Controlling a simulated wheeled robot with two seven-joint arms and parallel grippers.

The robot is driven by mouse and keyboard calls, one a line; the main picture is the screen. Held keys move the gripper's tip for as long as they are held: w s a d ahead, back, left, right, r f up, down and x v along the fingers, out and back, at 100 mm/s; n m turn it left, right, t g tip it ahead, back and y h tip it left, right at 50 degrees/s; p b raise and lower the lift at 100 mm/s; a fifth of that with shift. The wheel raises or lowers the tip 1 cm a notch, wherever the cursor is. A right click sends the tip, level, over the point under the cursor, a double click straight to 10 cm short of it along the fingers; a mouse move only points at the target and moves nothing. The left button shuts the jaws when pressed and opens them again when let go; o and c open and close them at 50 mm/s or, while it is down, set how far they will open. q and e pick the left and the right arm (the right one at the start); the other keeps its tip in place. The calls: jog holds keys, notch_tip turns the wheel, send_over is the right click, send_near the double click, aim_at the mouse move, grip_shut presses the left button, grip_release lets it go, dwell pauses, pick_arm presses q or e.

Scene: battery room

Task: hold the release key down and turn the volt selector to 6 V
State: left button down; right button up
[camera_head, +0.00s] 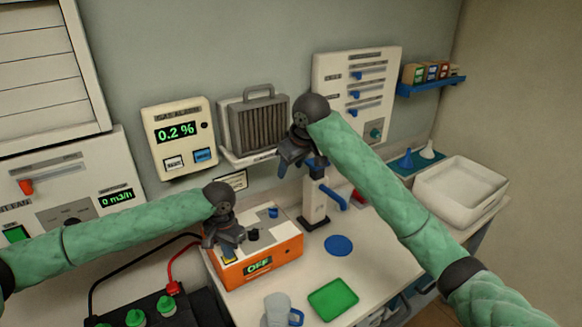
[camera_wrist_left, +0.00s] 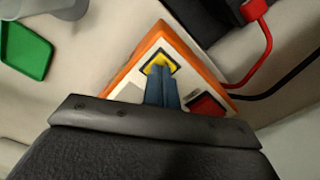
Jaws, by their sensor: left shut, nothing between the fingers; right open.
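The orange and white charger box (camera_head: 283,253) stands on the bench, and its front display reads OFF. A black knob (camera_head: 253,234) and a blue knob (camera_head: 273,212) stand on its top; I cannot tell which is the volt selector, nor read its setting. My left gripper (camera_head: 225,243) is shut and empty over the box's left part. In the left wrist view its blue fingers end at a yellow key (camera_wrist_left: 158,64) in a dark frame; whether they press it is unclear. A red key (camera_wrist_left: 207,104) lies beside it. My right gripper (camera_head: 286,168) is open, raised behind the box.
A white stand with a blue lever (camera_head: 331,196) is behind the box. A grey jug (camera_head: 277,310), green tray (camera_head: 333,299) and blue disc (camera_head: 339,245) lie in front and right. Red and black cables (camera_head: 172,268) run at the left to a battery (camera_head: 150,310).

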pick_arm(q)
jog(key=shift+r+p, duration=2.55)
